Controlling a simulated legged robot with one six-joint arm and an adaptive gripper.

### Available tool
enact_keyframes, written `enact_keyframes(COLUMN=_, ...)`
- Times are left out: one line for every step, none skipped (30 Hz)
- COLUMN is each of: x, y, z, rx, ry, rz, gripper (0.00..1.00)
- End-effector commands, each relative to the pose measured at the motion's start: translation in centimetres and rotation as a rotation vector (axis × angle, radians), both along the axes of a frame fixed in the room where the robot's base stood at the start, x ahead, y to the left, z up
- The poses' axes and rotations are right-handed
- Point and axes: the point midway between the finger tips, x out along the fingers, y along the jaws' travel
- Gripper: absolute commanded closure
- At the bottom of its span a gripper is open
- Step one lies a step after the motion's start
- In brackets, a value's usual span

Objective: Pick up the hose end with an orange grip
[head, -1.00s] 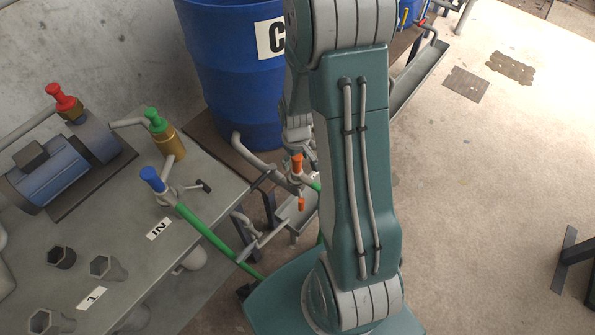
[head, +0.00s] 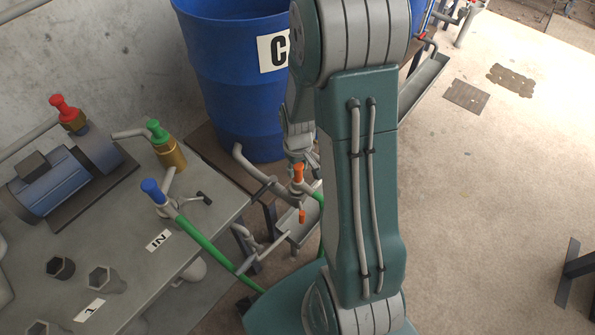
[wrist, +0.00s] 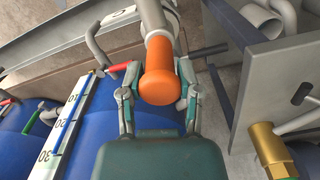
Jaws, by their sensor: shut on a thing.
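The hose end with an orange grip (head: 298,173) stands upright in the head view, below the blue barrel and just left of my arm. Its orange grip (wrist: 160,80) is large in the middle of the wrist view, with a grey pipe-like body beyond it. My gripper (wrist: 160,68) has one finger on each side of the grip and is shut on it. In the head view my gripper (head: 301,152) is small and partly hidden by my arm. A second, smaller orange part (head: 302,216) hangs below. A green hose (head: 319,200) runs down behind my arm.
A grey bench (head: 130,262) at left carries a blue motor (head: 47,183), red, green and blue-capped fittings and hex sockets. A blue barrel (head: 235,80) marked C stands behind. Grey pipes and a metal trough (head: 300,226) lie close by. The floor at right is mostly clear.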

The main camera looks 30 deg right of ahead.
Motion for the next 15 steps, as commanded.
enact_keyframes(x=0.1, y=0.0, z=0.9, rx=-0.001, ry=-0.006, rz=0.0, gripper=1.0)
enact_keyframes(x=0.1, y=0.0, z=1.4, rx=-0.001, ry=-0.006, rz=0.0, gripper=1.0)
enact_keyframes(x=-0.3, y=0.4, z=1.9, rx=-0.002, ry=-0.005, rz=0.001, gripper=1.0)
enact_keyframes(x=-0.5, y=0.7, z=2.3, rx=-0.002, ry=-0.005, rz=0.002, gripper=1.0)
enact_keyframes(x=-0.8, y=1.0, z=2.8, rx=-0.002, ry=-0.005, rz=0.003, gripper=1.0)
enact_keyframes(x=-1.1, y=1.3, z=3.3, rx=-0.001, ry=-0.006, rz=0.003, gripper=1.0)
enact_keyframes(x=-1.3, y=1.6, z=3.8, rx=-0.001, ry=-0.006, rz=0.003, gripper=1.0)
enact_keyframes(x=-1.6, y=1.9, z=4.3, rx=-0.001, ry=-0.006, rz=0.003, gripper=1.0)
enact_keyframes(x=-2.0, y=2.3, z=5.0, rx=-0.001, ry=-0.007, rz=0.003, gripper=1.0)
enact_keyframes(x=-2.3, y=2.7, z=5.4, rx=-0.001, ry=-0.006, rz=0.004, gripper=1.0)
enact_keyframes(x=-2.5, y=3.0, z=6.0, rx=-0.002, ry=-0.008, rz=0.004, gripper=1.0)
enact_keyframes(x=-2.9, y=3.4, z=6.7, rx=-0.001, ry=-0.007, rz=0.003, gripper=1.0)
enact_keyframes(x=-3.3, y=3.7, z=7.2, rx=-0.001, ry=-0.007, rz=0.003, gripper=1.0)
enact_keyframes(x=-3.7, y=4.2, z=7.6, rx=-0.001, ry=-0.007, rz=0.005, gripper=1.0)
enact_keyframes(x=-4.4, y=5.0, z=8.0, rx=-0.001, ry=-0.005, rz=0.005, gripper=1.0)
